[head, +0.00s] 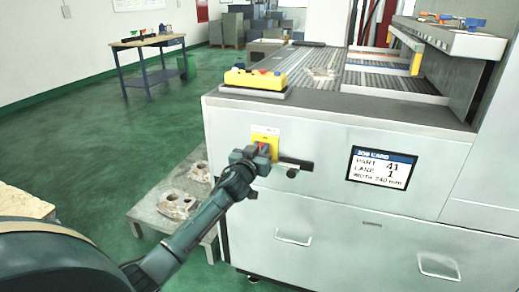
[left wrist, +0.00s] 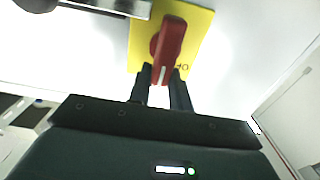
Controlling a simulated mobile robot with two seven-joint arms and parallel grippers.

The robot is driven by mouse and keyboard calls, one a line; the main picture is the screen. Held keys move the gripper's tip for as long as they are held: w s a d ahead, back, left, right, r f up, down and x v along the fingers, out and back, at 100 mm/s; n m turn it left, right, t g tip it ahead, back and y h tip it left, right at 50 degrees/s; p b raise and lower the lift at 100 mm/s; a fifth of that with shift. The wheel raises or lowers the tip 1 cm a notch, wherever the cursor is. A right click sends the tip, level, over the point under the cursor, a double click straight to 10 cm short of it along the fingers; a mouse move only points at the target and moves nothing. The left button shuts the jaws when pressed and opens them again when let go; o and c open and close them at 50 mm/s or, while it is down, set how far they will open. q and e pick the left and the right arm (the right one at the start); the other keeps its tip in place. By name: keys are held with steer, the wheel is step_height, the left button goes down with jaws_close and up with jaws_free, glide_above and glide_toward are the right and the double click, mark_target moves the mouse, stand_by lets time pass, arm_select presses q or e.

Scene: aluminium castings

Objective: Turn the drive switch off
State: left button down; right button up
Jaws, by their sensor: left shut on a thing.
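The drive switch is a red rotary handle (head: 263,146) on a yellow plate (head: 272,133) on the front of the pale grey machine. In the left wrist view the red handle (left wrist: 170,42) stands nearly along the picture's height, leaning a little, with a white mark at its lower end. Small dark lettering shows on the yellow plate (left wrist: 198,28) beside that end. My left gripper (head: 262,154) is at the switch. Its two dark fingers (left wrist: 161,80) are shut on the lower end of the handle. My right gripper is in neither view.
A black bar with a round knob (head: 292,173) juts out just right of the switch. A yellow control box (head: 255,79) sits on the machine's top edge above. A job card screen (head: 381,168) is further right. A low pallet (head: 150,214) with castings stands left of the machine.

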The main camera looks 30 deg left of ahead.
arm_select(q)
steer(key=shift+d+m, duration=0.1)
steer(key=shift+m, duration=0.2)
steer(key=m, duration=0.4)
steer(key=d+f+m, duration=0.1)
steer(key=m, duration=0.3)
steer(key=d+m, duration=0.1)
steer(key=m, duration=0.3)
steer(key=shift+w+d+f+m, duration=0.15)
steer(key=shift+w+f+m, duration=0.15)
steer(key=shift+f+m, duration=0.1)
steer(key=m, duration=0.2)
steer(key=f+m, duration=0.1)
steer(key=m, duration=0.1)
steer(key=shift+d+m, duration=0.1)
steer(key=shift+m, duration=0.2)
steer(key=c, duration=1.3)
jaws_free()
